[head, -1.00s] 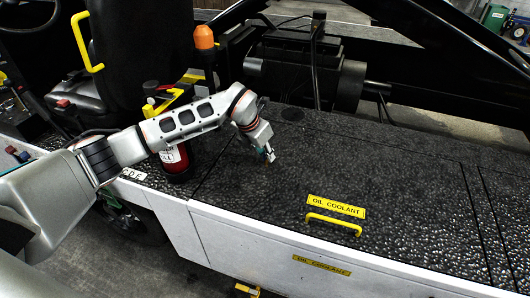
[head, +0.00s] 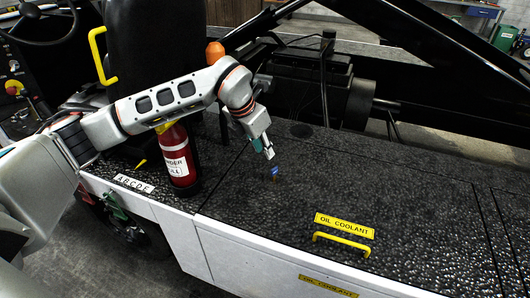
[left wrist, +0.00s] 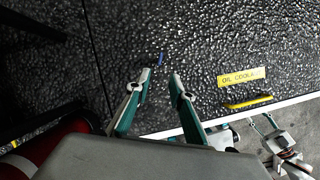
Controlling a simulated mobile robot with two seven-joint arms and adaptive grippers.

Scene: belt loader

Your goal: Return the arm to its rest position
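My left gripper (head: 268,153) hangs above the textured black deck (head: 330,190) in the head view. In the left wrist view its two teal-sided fingers (left wrist: 160,76) are apart, with nothing between the tips. A small piece with a blue top (head: 275,171) stands on the deck just beyond and below the fingertips. The blue piece also shows in the left wrist view (left wrist: 161,58), past the tips and apart from them. My right gripper (left wrist: 266,121) shows small at the lower right of the left wrist view, its fingers seemingly apart; it is outside the head view.
A red extinguisher (head: 178,158) stands below my left forearm, close to it. A black seat (head: 150,50) and yellow handle (head: 97,55) are behind. A yellow bar handle (head: 342,243) and the oil coolant label (head: 345,226) are right. The deck between is clear.

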